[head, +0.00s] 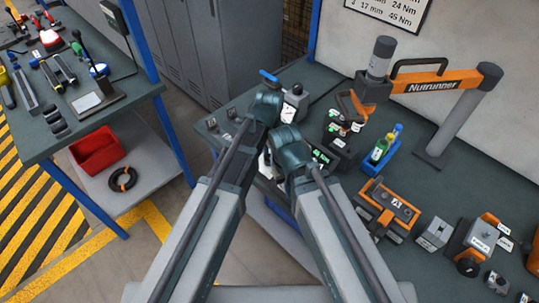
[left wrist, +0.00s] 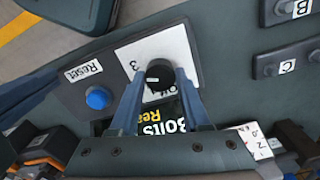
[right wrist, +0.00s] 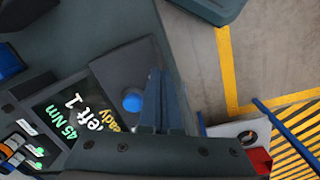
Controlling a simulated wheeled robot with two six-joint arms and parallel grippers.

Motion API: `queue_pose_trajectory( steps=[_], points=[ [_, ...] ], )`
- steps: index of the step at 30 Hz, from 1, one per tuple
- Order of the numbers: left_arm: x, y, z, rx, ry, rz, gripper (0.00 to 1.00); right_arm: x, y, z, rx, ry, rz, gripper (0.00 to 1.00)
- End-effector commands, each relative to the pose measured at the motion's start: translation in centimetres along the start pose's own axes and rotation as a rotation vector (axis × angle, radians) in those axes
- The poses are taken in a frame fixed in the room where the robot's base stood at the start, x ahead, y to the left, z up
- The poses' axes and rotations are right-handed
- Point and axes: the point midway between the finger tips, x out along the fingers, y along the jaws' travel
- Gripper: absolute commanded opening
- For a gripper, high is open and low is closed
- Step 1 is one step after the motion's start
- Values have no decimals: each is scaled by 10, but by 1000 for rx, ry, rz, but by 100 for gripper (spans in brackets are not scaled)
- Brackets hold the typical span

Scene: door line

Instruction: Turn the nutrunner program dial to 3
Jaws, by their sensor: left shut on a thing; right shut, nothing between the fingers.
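The program dial (left wrist: 159,72) is a black knob on a white plate (left wrist: 178,45) in the left wrist view; a printed 3 shows on the plate's left. My left gripper (left wrist: 158,84) is shut on the knob, one blue finger on each side. A small pale mark shows on the knob; the setting it points to is unclear. The controller display (right wrist: 65,112) in the right wrist view reads 45 Nm, "left 1" and "ready", partly cut off. My right gripper (right wrist: 160,98) is shut and empty, beside the blue Reset button (right wrist: 132,100). My wrists hide the dial in the head view.
The orange nutrunner arm (head: 437,82) stands at the back of the bench. A blue bottle holder (head: 380,155) and an orange fixture (head: 385,208) are right of my arms. Buttons B (left wrist: 285,10) and C (left wrist: 270,70) lie right of the dial. A side table (head: 110,97) stands left.

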Motion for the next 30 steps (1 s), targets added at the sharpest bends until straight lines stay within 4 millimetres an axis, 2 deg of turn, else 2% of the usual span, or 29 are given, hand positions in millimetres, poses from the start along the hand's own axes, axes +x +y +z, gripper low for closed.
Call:
queue_pose_trajectory(
  steps=[9, 25, 26, 30],
  points=[
    [0, 0, 0, 103, 0, 0, 0, 0, 0, 0, 0, 0, 0, 0],
    [0, 0, 0, 121, 0, 0, 0, 0, 0, 0, 0, 0, 0, 0],
    [0, 0, 0, 121, 0, 0, 50, 0, 0, 0, 0, 0, 0, 0],
    [0, 0, 0, 121, 0, 0, 76, 0, 0, 0, 0, 0, 0, 0]
  ],
)
